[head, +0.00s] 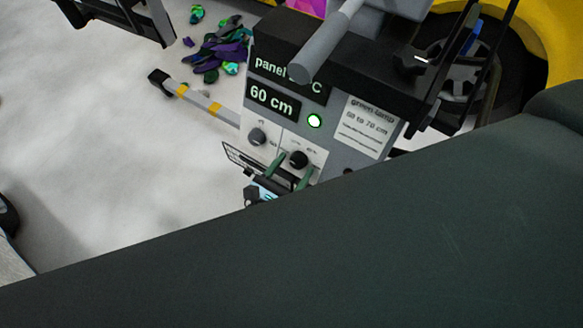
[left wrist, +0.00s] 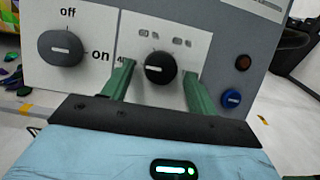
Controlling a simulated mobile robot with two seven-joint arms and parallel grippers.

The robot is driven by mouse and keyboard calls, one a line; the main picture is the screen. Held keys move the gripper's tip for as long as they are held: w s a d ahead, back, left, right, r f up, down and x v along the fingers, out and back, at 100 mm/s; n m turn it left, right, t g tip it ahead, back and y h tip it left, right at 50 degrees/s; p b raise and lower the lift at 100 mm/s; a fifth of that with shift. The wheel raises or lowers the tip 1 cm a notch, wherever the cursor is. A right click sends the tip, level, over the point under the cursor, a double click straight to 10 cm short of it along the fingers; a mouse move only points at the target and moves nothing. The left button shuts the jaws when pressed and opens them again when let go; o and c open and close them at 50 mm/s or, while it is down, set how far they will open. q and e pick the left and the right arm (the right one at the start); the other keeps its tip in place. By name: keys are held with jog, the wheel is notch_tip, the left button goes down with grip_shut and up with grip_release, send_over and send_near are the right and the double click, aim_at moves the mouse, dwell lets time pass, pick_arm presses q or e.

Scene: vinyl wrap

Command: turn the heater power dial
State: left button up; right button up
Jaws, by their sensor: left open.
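A black round dial (head: 298,159) with a white pointer line sits on a white plate on the grey control panel. In the left wrist view the black dial (left wrist: 160,68) has its pointer line roughly horizontal, with small blurred marks above it. A grey dial (head: 257,137) is to its left; in the left wrist view this grey dial (left wrist: 61,48) is marked "off" and "on". My left gripper (head: 295,168) is open, its green fingers in front of the panel, one to each side of the black dial in the left wrist view (left wrist: 157,78). Contact cannot be told.
A red-brown button (left wrist: 243,63) and a blue button (left wrist: 231,99) are right of the black dial. A green lamp (head: 315,121) glows above the dials beside a "60 cm" sign (head: 272,100). Purple and green scraps (head: 222,50) lie on the pale floor behind a striped bar (head: 200,102).

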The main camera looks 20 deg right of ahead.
pick_arm(q)
jog(key=c, duration=1)
jog(key=shift+m, duration=0.3)
jog(key=m+g, duration=0.1)
jog(key=m, duration=0.1)
jog(key=m+g+h, duration=0.1)
jog(key=m, duration=0.3)
jog(key=shift+w+a+m+g+b, duration=0.25)
jog(key=shift+w+m+g+b, duration=0.05)
jog(key=shift+g, duration=0.1)
jog(key=m+g, duration=0.1)
jog(key=m, duration=0.1)
jog(key=m+g, duration=0.1)
jog(key=m, duration=0.2)
jog(key=m+g, duration=0.1)
jog(key=m, duration=0.1)
jog(key=shift+w+r, duration=0.25)
jog(key=shift+m, duration=0.3)
jog(key=o, duration=1)
jog(key=shift+a, duration=0.1)
